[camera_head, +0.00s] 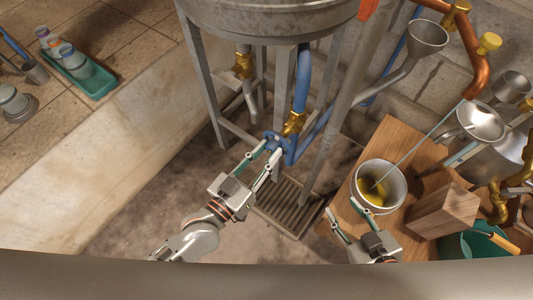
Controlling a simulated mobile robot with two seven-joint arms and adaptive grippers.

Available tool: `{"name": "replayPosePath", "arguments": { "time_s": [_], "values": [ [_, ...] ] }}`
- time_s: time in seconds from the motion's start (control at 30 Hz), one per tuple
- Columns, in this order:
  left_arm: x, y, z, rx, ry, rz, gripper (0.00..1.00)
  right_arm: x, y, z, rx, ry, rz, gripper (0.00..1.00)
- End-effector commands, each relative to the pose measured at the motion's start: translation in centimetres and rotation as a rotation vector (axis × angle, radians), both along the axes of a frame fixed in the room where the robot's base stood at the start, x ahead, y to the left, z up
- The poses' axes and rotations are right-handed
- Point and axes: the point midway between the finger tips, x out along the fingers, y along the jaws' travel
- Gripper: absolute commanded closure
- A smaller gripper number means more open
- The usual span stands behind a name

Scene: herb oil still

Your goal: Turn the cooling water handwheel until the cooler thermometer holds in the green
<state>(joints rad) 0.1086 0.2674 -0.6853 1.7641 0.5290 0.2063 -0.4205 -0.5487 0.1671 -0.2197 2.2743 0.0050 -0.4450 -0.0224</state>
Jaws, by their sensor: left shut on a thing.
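The blue cooling water handwheel (273,142) sits low on the blue pipe beside a brass valve, under the metal tank. My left gripper (268,158) reaches up to it from below, with its fingers closed on the wheel and partly covering it. My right gripper (346,225) is open and empty, at the front edge of the wooden table, just below the white bucket. I cannot make out the cooler thermometer or its green band in this view.
The metal tank (268,20) stands on legs around the valve. A floor grate (290,208) lies below. The wooden table (390,150) holds a white bucket (382,171) with yellow liquid and a wooden block (443,210). A green tray (98,84) with jars is far left.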

Motion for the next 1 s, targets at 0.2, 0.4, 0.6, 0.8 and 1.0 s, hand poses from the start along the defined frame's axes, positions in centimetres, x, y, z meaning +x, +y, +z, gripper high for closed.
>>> {"name": "replayPosePath", "arguments": {
  "time_s": [0.2,0.4,0.6,0.8,1.0],
  "values": [
    [0.1,0.1,0.4,-0.108,0.073,0.0,0.97,-0.8,-0.5,-1.0,-0.016,0.026,-0.004,0.6],
    [0.0,0.0,0.1,-0.122,0.087,0.0,0.97,-0.9,-0.6,-1.3,-0.014,0.029,-0.008,0.6],
    [0.0,0.0,0.1,-0.121,0.087,0.0,0.59,-0.9,-0.6,-1.2,-0.014,0.028,-0.008,0.6],
    [0.0,0.1,0.0,-0.12,0.086,0.0,0.59,-0.7,-0.6,-1.0,-0.013,0.024,-0.009,0.6],
    [0.0,0.0,0.4,-0.122,0.086,0.0,0.59,-0.5,-0.7,-1.0,-0.014,0.022,-0.011,0.6]
  ]
}}
